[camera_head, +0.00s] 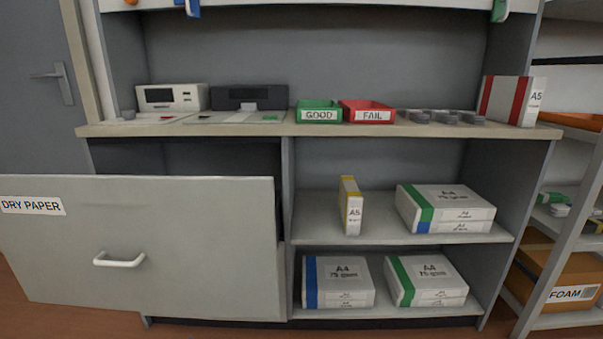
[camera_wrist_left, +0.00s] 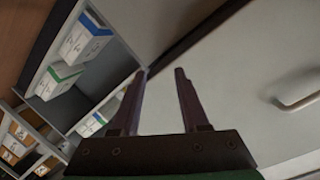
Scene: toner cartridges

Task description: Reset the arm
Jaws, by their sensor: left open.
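My left gripper (camera_wrist_left: 162,100) shows in the left wrist view, with its two dark fingers apart and nothing between them. It is in front of the pale front of the drawer marked DRY PAPER, whose handle (camera_wrist_left: 300,90) is to the right of the fingers. The paper shelves are to their left, tilted in this view. I cannot tell whether the fingers touch anything. Neither gripper shows in the head view. There the drawer front (camera_head: 200,240) fills the lower left, with its white handle (camera_head: 119,260), and stands out from the cabinet.
The counter (camera_head: 400,130) holds a green GOOD tray (camera_head: 319,114), a red FAIL tray (camera_head: 368,115), several grey round pieces (camera_head: 445,117) and two devices (camera_head: 172,98). Paper packs (camera_head: 445,208) lie on the shelves. A FOAM box (camera_head: 570,290) stands at the right.

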